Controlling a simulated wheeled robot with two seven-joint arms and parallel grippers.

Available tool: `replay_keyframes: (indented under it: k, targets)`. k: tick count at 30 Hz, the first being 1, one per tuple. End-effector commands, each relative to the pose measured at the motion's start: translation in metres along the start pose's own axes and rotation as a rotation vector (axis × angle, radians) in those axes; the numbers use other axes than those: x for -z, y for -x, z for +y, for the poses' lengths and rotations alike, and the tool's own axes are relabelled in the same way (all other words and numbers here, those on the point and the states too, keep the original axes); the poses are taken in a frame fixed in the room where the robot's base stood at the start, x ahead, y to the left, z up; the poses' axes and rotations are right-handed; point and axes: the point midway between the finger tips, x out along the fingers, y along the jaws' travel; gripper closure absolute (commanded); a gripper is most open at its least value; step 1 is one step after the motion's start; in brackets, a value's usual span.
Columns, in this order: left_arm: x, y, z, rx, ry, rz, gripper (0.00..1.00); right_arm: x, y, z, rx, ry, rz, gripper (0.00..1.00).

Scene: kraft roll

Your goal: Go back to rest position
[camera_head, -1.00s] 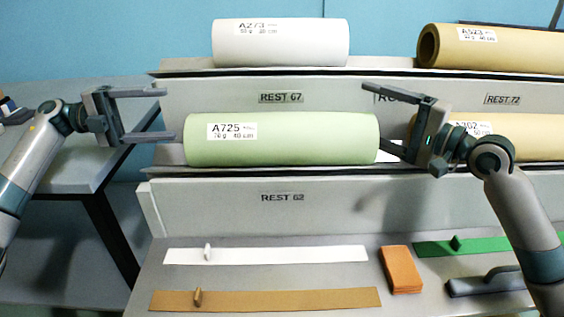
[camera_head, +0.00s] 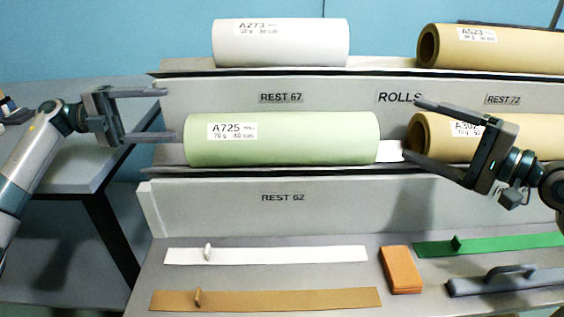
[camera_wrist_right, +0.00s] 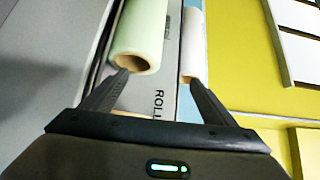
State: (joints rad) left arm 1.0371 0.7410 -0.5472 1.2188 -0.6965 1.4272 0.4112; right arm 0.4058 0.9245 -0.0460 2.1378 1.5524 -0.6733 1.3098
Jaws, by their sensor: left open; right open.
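My left gripper (camera_head: 158,115) is open and empty, with its fingers just off the left end of the green roll A725 (camera_head: 290,140). The green roll lies on the middle shelf and touches neither gripper. My right gripper (camera_head: 425,130) is open, to the right of the green roll and in front of the brown roll A302 (camera_head: 428,125), which it partly hides. In the right wrist view my right gripper (camera_wrist_right: 165,85) shows nothing between its fingertips but the shelf, with the green roll's hollow end (camera_wrist_right: 130,62) beyond the left finger.
A white roll (camera_head: 280,43) and a brown roll (camera_head: 490,48) lie on the upper shelf. Flat strips, including a white one (camera_head: 290,255) and a brown one (camera_head: 290,299), an orange block (camera_head: 400,270) and a grey handled tool (camera_head: 505,281) lie on the lower surface. A grey table (camera_head: 60,160) stands left.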

Motion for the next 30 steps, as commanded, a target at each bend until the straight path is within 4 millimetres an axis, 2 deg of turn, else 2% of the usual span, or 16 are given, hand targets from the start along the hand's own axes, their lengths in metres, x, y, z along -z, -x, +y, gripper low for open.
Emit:
replay_keyframes:
  k: [17,23,30]
  targets:
    - [0.000,0.000,-0.005,0.000,0.000,0.000,0.29,0.000,0.004,-0.005,0.000,0.000,0.000,0.20]
    - [0.000,0.000,-0.032,0.000,0.000,0.000,0.29,0.000,0.005,-0.032,0.000,0.001,0.000,0.20]
    - [0.000,0.000,-0.086,0.000,0.000,0.000,0.29,0.000,0.005,-0.086,0.000,0.000,0.000,0.20]
